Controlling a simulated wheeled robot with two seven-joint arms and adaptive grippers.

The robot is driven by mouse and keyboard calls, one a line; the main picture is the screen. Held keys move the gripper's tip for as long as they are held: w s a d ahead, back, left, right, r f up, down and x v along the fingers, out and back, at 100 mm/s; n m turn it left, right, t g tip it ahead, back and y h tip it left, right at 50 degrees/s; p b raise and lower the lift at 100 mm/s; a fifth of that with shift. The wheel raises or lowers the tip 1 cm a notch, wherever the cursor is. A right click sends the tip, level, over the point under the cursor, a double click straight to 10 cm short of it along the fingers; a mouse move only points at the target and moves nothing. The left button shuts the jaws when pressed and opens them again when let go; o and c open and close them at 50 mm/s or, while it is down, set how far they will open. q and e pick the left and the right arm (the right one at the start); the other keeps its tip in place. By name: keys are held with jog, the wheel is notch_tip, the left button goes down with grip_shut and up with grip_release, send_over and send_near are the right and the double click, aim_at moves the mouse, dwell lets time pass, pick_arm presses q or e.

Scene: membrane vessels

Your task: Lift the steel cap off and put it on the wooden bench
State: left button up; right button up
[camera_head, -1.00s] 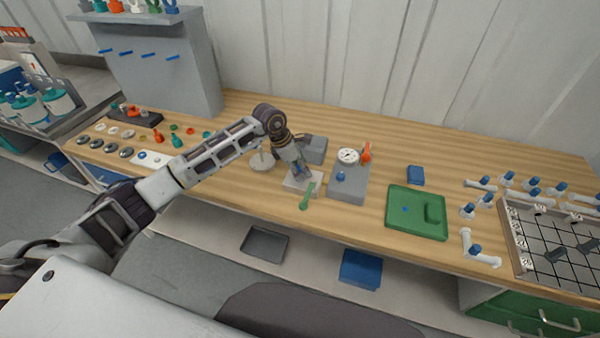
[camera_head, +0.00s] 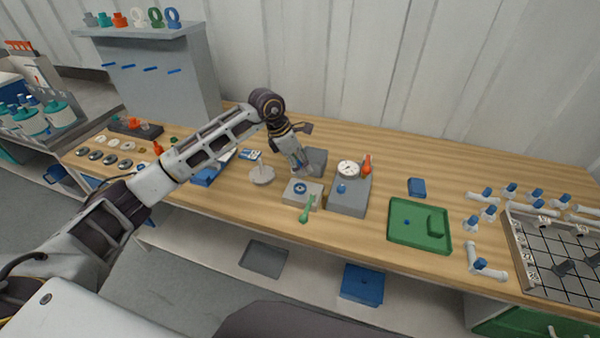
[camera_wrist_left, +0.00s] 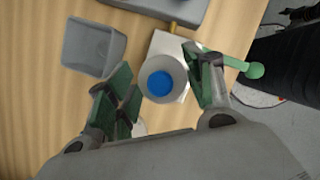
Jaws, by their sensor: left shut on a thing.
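My left gripper (camera_head: 299,166) is over the bench, just behind and above a small pale block (camera_head: 290,198) with a blue ring-shaped part (camera_head: 300,188) on top. In the left wrist view the gripper (camera_wrist_left: 163,88) has its green-padded fingers on either side of a round grey steel cap (camera_wrist_left: 147,70), with a blue disc showing at its centre. The gripper is shut on the cap, which hides part of the pale block (camera_wrist_left: 165,45) beneath. The wooden bench (camera_head: 250,212) runs under everything. My right gripper is not in view.
A grey open box (camera_head: 316,157) stands close behind the gripper. A green tool (camera_head: 306,210) lies against the block's front right. Bare bench lies in front.

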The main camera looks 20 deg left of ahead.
pick_arm(q)
jog(key=shift+r, duration=1.25)
jog(key=shift+r, duration=0.1)
jog(key=shift+r+p, duration=0.45)
jog(key=shift+r, duration=0.9)
